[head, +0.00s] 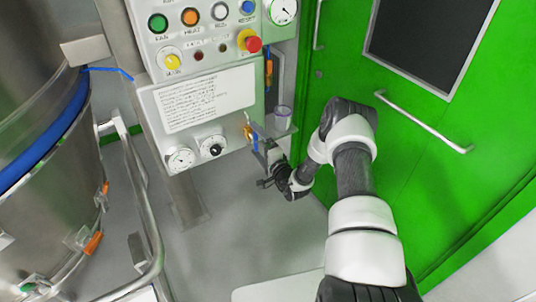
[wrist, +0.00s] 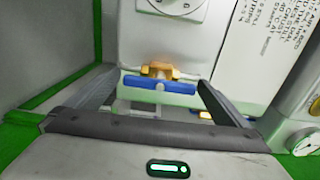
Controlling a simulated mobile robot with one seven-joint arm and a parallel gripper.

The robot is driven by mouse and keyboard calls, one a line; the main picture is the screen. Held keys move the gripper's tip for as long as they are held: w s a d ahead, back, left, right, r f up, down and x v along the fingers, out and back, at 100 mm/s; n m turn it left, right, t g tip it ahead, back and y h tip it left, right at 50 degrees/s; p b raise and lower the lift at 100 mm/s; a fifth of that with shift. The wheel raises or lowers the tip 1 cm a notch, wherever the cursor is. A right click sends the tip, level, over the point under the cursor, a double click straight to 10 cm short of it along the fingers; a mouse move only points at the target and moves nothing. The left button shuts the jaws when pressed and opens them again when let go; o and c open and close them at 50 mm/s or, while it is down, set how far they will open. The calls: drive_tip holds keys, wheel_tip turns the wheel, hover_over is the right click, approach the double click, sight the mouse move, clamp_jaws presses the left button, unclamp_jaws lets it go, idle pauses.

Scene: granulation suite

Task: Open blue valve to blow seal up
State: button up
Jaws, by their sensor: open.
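The blue valve shows in the wrist view as a flat blue lever handle (wrist: 150,84) on a brass body, below a white housing. My gripper (wrist: 158,78) is open, with one finger to the left of the handle and one to the right. The handle lies crosswise between the fingers, and I see a gap at both ends. In the head view the valve's brass and blue parts (head: 248,132) show small beside the panel's lower right edge. My gripper (head: 264,150) is there too, partly overlapping them.
A control panel (head: 205,100) carries coloured buttons, a red emergency stop (head: 253,44) and gauges. Another small blue and orange fitting (head: 268,72) sits higher up. A steel vessel (head: 40,140) with a rail stands left, a green door (head: 440,140) right. Grey floor lies between.

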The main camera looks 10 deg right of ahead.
drive_tip(key=p+v, duration=0.1)
drive_tip(key=v, duration=1.5)
drive_tip(key=shift+s+p, duration=0.2)
drive_tip(key=shift+p, duration=0.15)
drive_tip(key=shift+r, duration=0.15)
